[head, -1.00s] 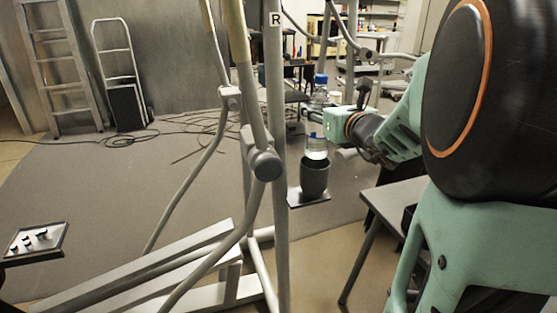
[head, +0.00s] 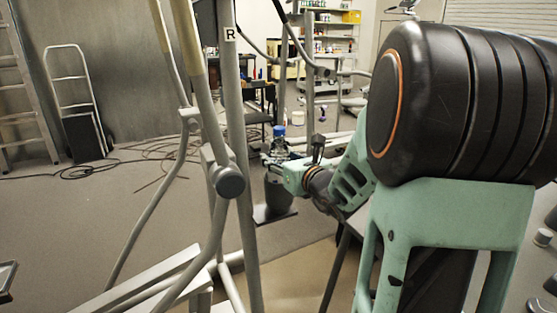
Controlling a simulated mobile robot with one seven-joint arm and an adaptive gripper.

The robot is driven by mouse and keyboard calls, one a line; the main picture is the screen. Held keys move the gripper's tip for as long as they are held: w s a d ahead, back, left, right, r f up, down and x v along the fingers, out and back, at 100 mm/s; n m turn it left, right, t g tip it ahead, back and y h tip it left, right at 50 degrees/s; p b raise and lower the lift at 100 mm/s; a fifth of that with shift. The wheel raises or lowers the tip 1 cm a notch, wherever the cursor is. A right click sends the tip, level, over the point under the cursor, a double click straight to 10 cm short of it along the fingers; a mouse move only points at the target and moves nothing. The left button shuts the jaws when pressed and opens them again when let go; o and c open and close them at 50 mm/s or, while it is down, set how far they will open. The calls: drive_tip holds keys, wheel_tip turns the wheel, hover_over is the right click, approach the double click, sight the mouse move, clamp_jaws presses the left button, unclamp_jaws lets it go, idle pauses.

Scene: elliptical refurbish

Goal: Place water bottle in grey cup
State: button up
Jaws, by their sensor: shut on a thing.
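A clear water bottle (head: 279,146) with a blue cap stands upright in the head view. My gripper (head: 277,162) comes from the right and is shut on the bottle's body. The dark grey cup (head: 277,196) is directly below my gripper, on a small dark plate (head: 268,216). The bottle's lower part is hidden behind my gripper and the cup. It appears to be inside the cup, but the cup's rim is mostly covered, so I cannot tell whether the bottle touches the bottom.
Grey tubes of an elliptical machine (head: 242,200) stand just left of the cup. A dark tray edge (head: 6,278) shows at lower left. A hand truck (head: 78,105) and a ladder (head: 20,100) lean at the back wall. Cables (head: 165,150) lie on the floor.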

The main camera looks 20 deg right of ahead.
drive_tip(key=o, duration=1.7)
drive_tip(key=shift+c, duration=0.2)
drive_tip(key=shift+r, duration=0.15)
drive_tip(key=s+r+p, duration=0.1)
drive_tip(key=s, duration=1.1)
drive_tip(key=shift+r+p, duration=0.25)
drive_tip(key=shift+p, duration=0.15)
